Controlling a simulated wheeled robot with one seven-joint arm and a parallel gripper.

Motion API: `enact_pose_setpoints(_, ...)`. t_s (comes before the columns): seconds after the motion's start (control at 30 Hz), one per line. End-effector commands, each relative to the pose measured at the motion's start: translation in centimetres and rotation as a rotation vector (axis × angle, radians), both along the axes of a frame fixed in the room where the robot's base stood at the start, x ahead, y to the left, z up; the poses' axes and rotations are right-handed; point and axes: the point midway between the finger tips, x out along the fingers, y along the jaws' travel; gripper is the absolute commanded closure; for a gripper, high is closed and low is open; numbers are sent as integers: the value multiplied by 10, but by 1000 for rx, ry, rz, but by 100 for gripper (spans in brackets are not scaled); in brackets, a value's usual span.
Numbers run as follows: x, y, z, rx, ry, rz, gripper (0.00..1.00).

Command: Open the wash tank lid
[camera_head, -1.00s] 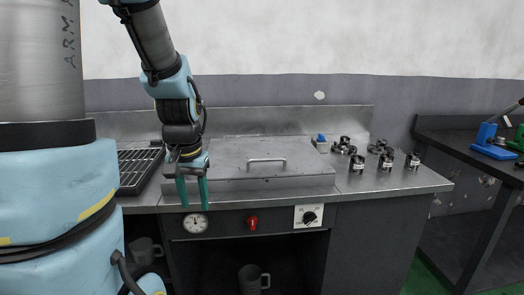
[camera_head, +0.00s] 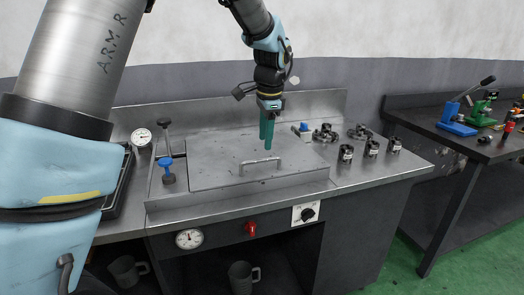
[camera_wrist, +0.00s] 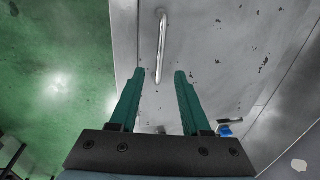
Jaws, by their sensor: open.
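The wash tank lid (camera_head: 222,155) is a flat grey metal plate lying shut on the steel counter. Its bar handle (camera_head: 260,164) stands near the lid's front edge. My gripper (camera_head: 268,147) has green fingers pointing down and hangs above the lid, just behind the handle in the head view. In the wrist view my gripper (camera_wrist: 160,75) is open with nothing between its fingers. There the handle (camera_wrist: 161,45) lies ahead of the fingertips, lined up with the gap between them. The handle appears apart from the fingers.
A blue-knobbed valve (camera_head: 166,165) and a gauge (camera_head: 141,137) stand left of the lid. Several dark metal parts (camera_head: 346,153) stand on the counter to the right. A mug (camera_head: 241,277) stands below.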

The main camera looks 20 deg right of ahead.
Motion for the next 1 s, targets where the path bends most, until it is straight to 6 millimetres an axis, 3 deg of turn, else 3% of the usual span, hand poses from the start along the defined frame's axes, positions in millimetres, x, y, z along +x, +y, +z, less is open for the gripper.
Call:
enact_pose_setpoints(0.2,7,0,-37,3,2,2,53)
enact_pose_setpoints(0.33,10,-1,-52,0,1,2,53)
enact_pose_setpoints(0.73,12,-1,-61,-2,-1,2,53)
enact_pose_setpoints(1.0,12,-1,-61,-2,-1,3,81)
